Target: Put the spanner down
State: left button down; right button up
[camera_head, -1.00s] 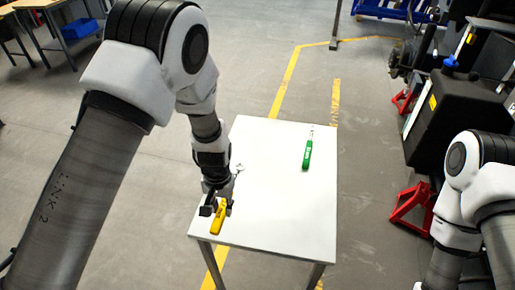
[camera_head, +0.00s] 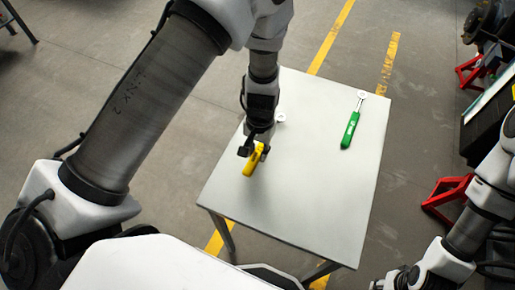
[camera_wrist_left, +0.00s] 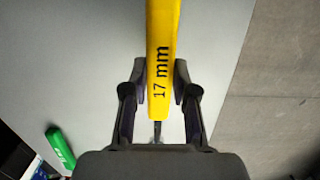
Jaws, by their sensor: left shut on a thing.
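The yellow spanner (camera_head: 251,164), marked 17 mm in the left wrist view (camera_wrist_left: 161,60), is over the left part of the white table (camera_head: 310,180). My left gripper (camera_head: 255,151) is shut on its yellow handle, and the handle also shows between the two fingers in the left wrist view (camera_wrist_left: 158,98). The metal ring end (camera_head: 280,118) shows beyond the gripper. I cannot tell whether the spanner touches the tabletop. My right gripper (camera_head: 392,281) is partly in view at the bottom right, away from the table, and its jaws are not clear.
A green spanner (camera_head: 350,130) lies on the right part of the table, and its handle shows in the left wrist view (camera_wrist_left: 60,147). The table's middle and front are bare. Red stands (camera_head: 450,196) are on the floor to the right.

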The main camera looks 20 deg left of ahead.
pick_arm(q)
jog(key=shift+s+f, duration=0.1)
jog(key=shift+f, duration=0.6)
jog(key=shift+a+r, duration=0.1)
jog(key=c, duration=0.9)
grip_release()
jog(key=shift+w, duration=0.35)
jog(key=shift+s, duration=0.2)
jog(key=r, duration=0.4)
jog(key=w+r, duration=0.1)
jog(key=r, duration=0.7)
jog(key=shift+w+b, duration=0.2)
jog(key=shift+b, duration=0.1)
